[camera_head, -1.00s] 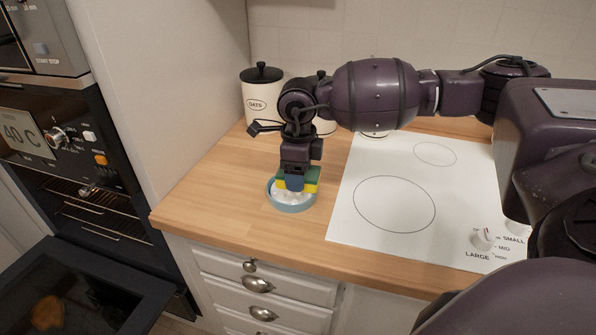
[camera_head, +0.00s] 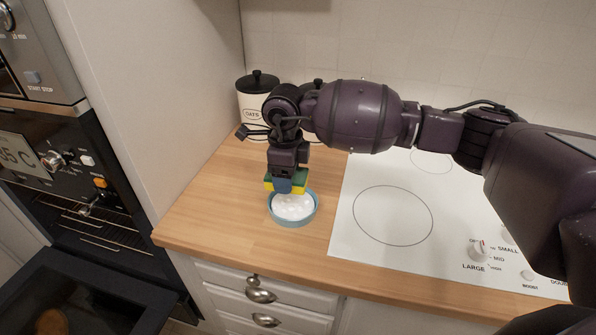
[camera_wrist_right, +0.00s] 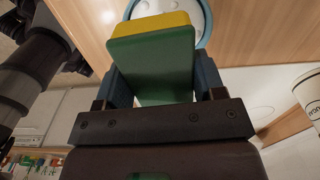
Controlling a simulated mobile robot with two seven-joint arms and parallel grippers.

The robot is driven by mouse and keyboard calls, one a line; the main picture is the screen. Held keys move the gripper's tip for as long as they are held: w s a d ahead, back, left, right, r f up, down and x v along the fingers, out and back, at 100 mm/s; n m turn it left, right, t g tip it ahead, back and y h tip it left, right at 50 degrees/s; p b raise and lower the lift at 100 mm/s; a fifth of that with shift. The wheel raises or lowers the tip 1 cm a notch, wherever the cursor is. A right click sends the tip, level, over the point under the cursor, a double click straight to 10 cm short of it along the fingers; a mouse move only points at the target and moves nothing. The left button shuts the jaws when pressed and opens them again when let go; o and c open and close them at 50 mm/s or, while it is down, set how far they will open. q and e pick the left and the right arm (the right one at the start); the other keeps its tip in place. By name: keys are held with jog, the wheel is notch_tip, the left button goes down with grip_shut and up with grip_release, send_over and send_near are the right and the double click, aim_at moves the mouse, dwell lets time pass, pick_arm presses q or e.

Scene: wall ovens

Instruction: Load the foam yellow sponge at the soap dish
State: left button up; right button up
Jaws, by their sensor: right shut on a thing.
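The sponge (camera_head: 270,183) has a green layer and a yellow layer. My right gripper (camera_head: 284,186) is shut on it, with its blue fingers on either side. The sponge appears above the back rim of the soap dish; I cannot tell whether it touches. The soap dish (camera_head: 294,221) is a round blue bowl with a white inside, standing on the wooden counter. In the right wrist view, the sponge (camera_wrist_right: 150,62) sits between the fingers of the gripper (camera_wrist_right: 163,82), with part of the dish (camera_wrist_right: 207,22) beyond it. My left gripper is not in view.
A white hob (camera_head: 392,215) with knobs lies right of the dish. A white canister (camera_head: 258,102) with a black lid stands behind the arm. Bare wooden counter (camera_head: 215,215) lies left of the dish. An oven (camera_head: 75,165) with its door open is at far left.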

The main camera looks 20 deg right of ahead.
aim_at(293, 204)
jog(key=shift+w+d+f, duration=0.1)
jog(key=shift+w+d, duration=0.1)
jog(key=shift+d, duration=0.55)
jog(key=shift+s+f, duration=0.15)
jog(key=shift+f, duration=0.25)
notch_tip(293, 204, down, 2)
jog(key=shift+f+b, duration=0.15)
jog(key=shift+b, duration=0.65)
jog(key=shift+f+b, duration=0.65)
jog(key=shift+f, duration=0.75)
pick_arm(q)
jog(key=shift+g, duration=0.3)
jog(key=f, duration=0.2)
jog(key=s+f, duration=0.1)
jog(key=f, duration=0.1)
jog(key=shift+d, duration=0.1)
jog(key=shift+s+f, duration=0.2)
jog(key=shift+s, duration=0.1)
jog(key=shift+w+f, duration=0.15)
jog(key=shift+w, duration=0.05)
pick_arm(e)
jog(key=shift+f, duration=0.4)
